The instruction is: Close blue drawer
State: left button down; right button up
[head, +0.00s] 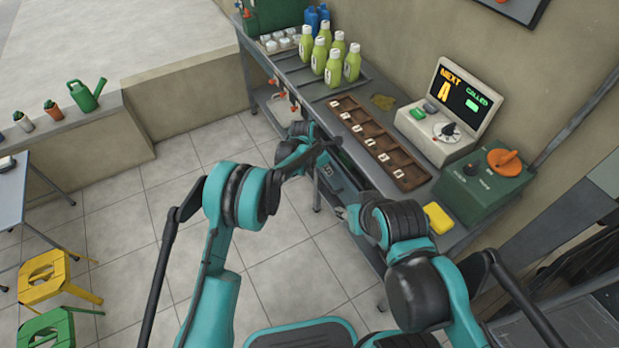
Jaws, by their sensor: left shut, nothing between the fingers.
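A grey-blue drawer front (332,179) shows small under the counter's edge, between my two arms. My arms hide much of it, and I cannot tell how far it stands out. My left gripper (326,150) is shut and empty, close to the counter's front edge just above the drawer. I cannot tell whether it touches the drawer. My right gripper (346,213) is low at the counter's front, right of and nearer than the drawer. Its fingers are small and partly hidden by its arm.
The grey counter (383,96) holds a brown compartment tray (378,142), green bottles (333,65), a display machine (440,115), a green box with an orange knob (485,185) and a yellow sponge (438,218). Stools (45,275) stand at the left. The tiled floor (130,210) is clear.

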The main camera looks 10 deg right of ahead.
aim_at(341, 163)
pick_arm(q)
jog(key=d, duration=0.1)
jog(key=w+d, duration=0.1)
jog(key=d, duration=0.3)
jog(key=shift+w, duration=0.3)
jog(key=shift+r, duration=0.1)
pick_arm(e)
jog(key=shift+a, duration=0.1)
pick_arm(q)
jog(key=shift+d, duration=0.15)
